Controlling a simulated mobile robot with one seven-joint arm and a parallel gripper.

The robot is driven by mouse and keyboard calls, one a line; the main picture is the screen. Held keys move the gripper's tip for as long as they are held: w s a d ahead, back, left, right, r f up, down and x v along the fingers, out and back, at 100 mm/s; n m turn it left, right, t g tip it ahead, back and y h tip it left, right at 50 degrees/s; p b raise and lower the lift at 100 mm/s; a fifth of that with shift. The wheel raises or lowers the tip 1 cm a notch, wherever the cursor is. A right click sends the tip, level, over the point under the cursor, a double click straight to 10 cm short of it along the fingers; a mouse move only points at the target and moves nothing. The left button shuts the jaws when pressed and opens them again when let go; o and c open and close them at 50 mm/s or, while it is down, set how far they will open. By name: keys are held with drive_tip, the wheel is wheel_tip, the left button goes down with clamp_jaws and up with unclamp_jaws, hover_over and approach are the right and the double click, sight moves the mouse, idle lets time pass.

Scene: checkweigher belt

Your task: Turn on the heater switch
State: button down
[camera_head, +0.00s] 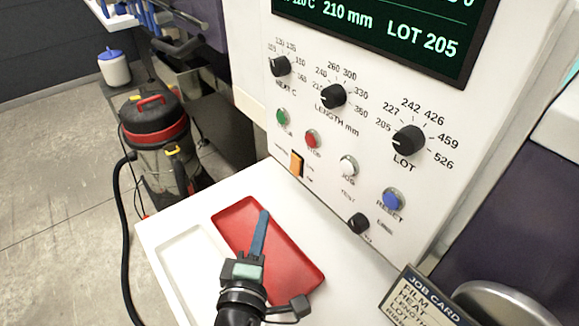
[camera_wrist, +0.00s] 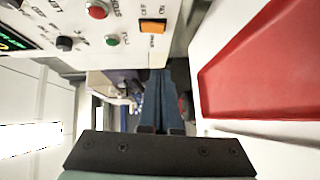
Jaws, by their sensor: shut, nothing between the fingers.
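An orange rocker switch (camera_head: 296,163) sits low on the left of the white control panel (camera_head: 330,165), below the green and red buttons. It also shows near the top of the wrist view (camera_wrist: 153,26), with small lettering beside it. I cannot tell which way the rocker is tipped. My gripper (camera_head: 264,214) has blue fingers, closed together and empty. In the head view it is over the red tray, below and left of the switch, apart from it. In the wrist view the fingertips (camera_wrist: 157,75) point toward the panel's edge, just below the switch.
The red tray (camera_head: 300,262) and a white tray (camera_head: 180,250) lie on the white shelf in front of the panel. A job card (camera_head: 425,298) stands at right.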

approach(291, 170)
drive_tip(key=w+a, duration=0.3)
drive_tip(key=w, duration=0.1)
drive_tip(key=shift+w+d+f+p, duration=0.1)
drive_tip(key=shift+w+d+p, duration=0.25)
drive_tip(key=shift+d, duration=0.25)
drive_tip(key=shift+w+d+p, duration=0.35)
drive_tip(key=shift+d, duration=0.25)
drive_tip(key=shift+w+d+f+p, duration=0.1)
drive_tip(key=shift+w+d+p, duration=0.25)
drive_tip(key=shift+d, duration=0.25)
drive_tip(key=shift+f, duration=0.1)
drive_tip(key=shift+w+d+n+t+b, duration=0.1)
drive_tip(key=shift+d+n+t+b, duration=0.2)
drive_tip(key=shift+b, duration=0.75)
drive_tip(key=shift+a, duration=0.1)
